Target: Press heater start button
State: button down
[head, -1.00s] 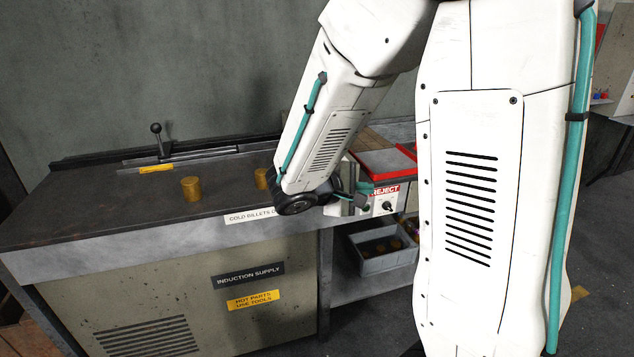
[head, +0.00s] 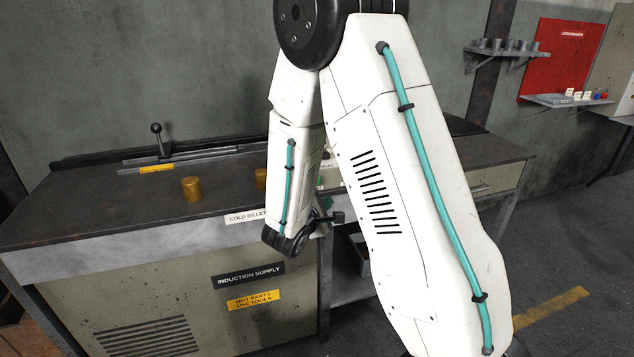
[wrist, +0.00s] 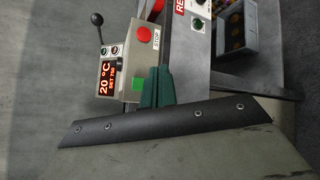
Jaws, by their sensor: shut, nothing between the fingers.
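The heater control box (wrist: 139,62) shows in the wrist view, turned on its side. It has a lit display (wrist: 107,79) reading 20 °C, a green button (wrist: 138,84) and a red button (wrist: 144,34) by a STOP label. My gripper (wrist: 156,72) has its teal fingers shut and empty, just right of the green button in that picture. Whether they touch the box cannot be told. In the head view my gripper (head: 334,217) is low at the bench's front edge, and my arm hides most of the box.
The bench (head: 100,205) carries two brass billets, one (head: 191,189) left of my arm and one (head: 261,178) partly hidden behind it. A black-knobbed lever (head: 157,130) stands at the back. In the wrist view a grey bin (wrist: 236,30) sits beyond the REJECT panel (wrist: 198,22).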

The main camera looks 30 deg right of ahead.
jog(key=w+d, duration=0.2)
jog(key=w, duration=0.5)
jog(key=shift+w, duration=0.35)
jog(key=shift+w+d, duration=0.1)
jog(key=shift+d, duration=0.05)
dwell(1.6)
jog(key=shift+w+d, duration=0.1)
jog(key=shift+w, duration=0.2)
jog(key=shift+w+d, duration=0.1)
jog(key=shift+w, duration=0.3)
dwell(0.6)
dwell(0.3)
jog(key=shift+s+a, duration=0.25)
jog(key=shift+s, duration=0.55)
jog(key=shift+s+a, duration=0.25)
jog(key=shift+s, duration=0.55)
jog(key=shift+s+a, duration=0.2)
jog(key=shift+s, duration=0.6)
jog(key=shift+s+a, duration=0.25)
jog(key=shift+s, duration=0.55)
